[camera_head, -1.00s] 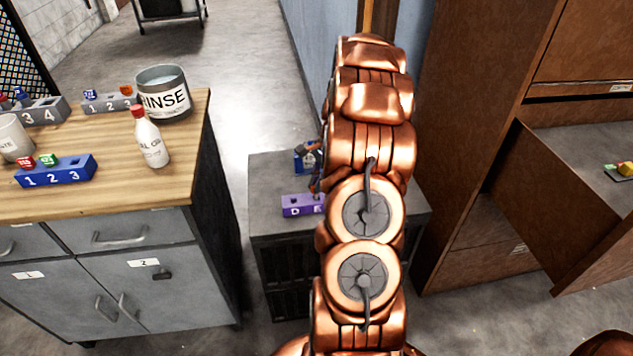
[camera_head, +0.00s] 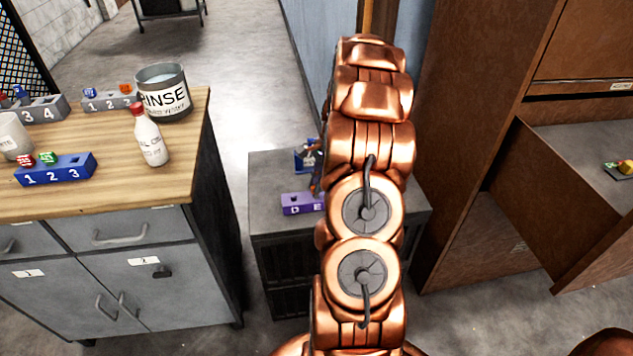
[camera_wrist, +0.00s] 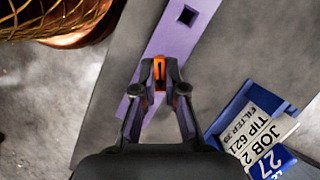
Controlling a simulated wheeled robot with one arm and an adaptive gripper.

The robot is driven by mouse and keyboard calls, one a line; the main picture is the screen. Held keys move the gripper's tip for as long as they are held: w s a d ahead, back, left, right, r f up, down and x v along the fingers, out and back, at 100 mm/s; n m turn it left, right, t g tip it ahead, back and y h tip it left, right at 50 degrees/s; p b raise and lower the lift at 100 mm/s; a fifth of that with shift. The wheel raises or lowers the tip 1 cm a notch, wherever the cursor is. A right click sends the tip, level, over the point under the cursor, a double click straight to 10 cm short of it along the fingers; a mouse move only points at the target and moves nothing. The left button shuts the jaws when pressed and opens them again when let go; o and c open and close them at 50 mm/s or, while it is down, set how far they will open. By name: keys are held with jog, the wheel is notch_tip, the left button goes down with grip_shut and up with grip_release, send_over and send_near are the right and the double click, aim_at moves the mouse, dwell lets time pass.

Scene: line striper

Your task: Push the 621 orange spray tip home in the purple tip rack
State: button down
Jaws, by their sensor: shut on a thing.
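In the wrist view the orange spray tip (camera_wrist: 160,74) is between the fingertips of my gripper (camera_wrist: 160,84), which is shut on it. The tip is over or in the purple tip rack (camera_wrist: 177,45); I cannot tell how deep it sits. A square empty hole (camera_wrist: 187,15) shows in the rack beyond the tip. In the head view the purple rack (camera_head: 297,204) lies on a low grey cabinet, with the letter D readable on its front. My arm hides the rack's right part, and the tip cannot be seen there.
A blue holder (camera_wrist: 250,105) with cards reading "TIP 621" and "JOB 27" stands close right of my gripper. The low cabinet top (camera_head: 268,175) is otherwise mostly clear. A wooden-topped bench (camera_head: 110,190) stands left; brown cabinets (camera_head: 470,130) stand right.

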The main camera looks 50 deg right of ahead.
jog(key=shift+f, duration=0.75)
jog(key=c, duration=0.8)
grip_release()
jog(key=shift+c, duration=0.2)
jog(key=shift+r, duration=0.1)
jog(key=p+v, duration=0.2)
jog(key=v, duration=0.5)
jog(key=shift+p, duration=0.35)
jog(key=shift+s, duration=0.1)
dwell(0.6)
